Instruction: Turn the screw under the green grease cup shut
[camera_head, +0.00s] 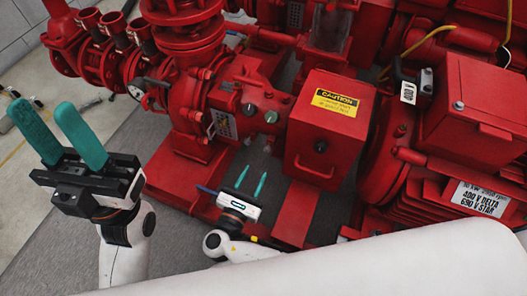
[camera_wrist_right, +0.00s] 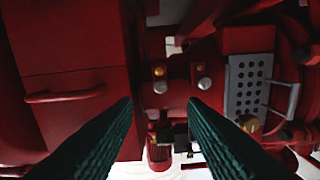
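The green grease cup (camera_head: 270,116) is a small round greenish cap on the red pump housing, left of the red caution box. A darker grey cap (camera_head: 248,109) sits to its left. In the right wrist view two greyish caps, a left one (camera_wrist_right: 160,87) and a right one (camera_wrist_right: 204,83), each have a small brass part close by; their colours are unclear there. My right gripper (camera_head: 253,172) is open and empty below the caps, its fingers pointing toward them and apart from them. My left gripper (camera_head: 48,112) is open and empty, raised at the far left.
The red caution box (camera_head: 328,125) with a handle stands right of the caps. A perforated plate (camera_wrist_right: 249,85) lies beside them. Red pipes and valves (camera_head: 120,45) stand behind, and the motor (camera_head: 475,110) is at right. Grey floor is free at the left.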

